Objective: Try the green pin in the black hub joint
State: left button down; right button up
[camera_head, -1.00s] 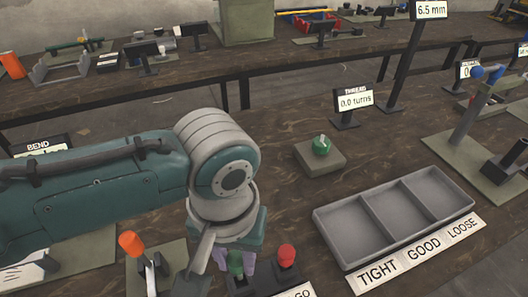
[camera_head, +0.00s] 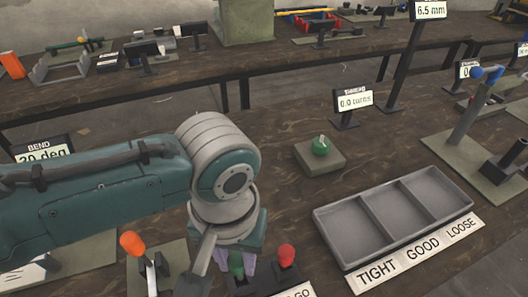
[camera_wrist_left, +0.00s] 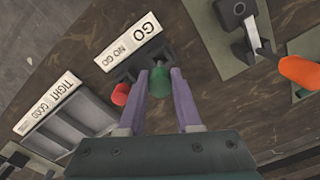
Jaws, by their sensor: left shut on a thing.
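The green pin (camera_wrist_left: 159,83) stands at the dark gauge stand, between my left gripper's purple fingers (camera_wrist_left: 160,90). My left gripper (camera_head: 237,264) is shut on it, pointing down; in the head view the green pin (camera_head: 236,266) shows between the fingers. Whether its lower end is still in the stand I cannot tell. My right gripper is not in view.
A red pin (camera_head: 286,254) stands close beside the green one, with a GO / NO GO label (camera_wrist_left: 130,45) nearby. A grey three-part tray (camera_head: 395,215) marked TIGHT, GOOD, LOOSE lies to the right. An orange-handled lever (camera_head: 133,245) stands left of my gripper.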

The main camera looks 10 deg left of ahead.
aim_at(238, 271)
pick_arm(q)
jog(key=shift+f+b, duration=1.5)
jog(key=shift+f, duration=0.5)
jog(key=c, duration=0.5)
grip_release()
jog(key=shift+r, duration=0.1)
notch_tip(238, 271, up, 10)
jog(key=p, duration=0.3)
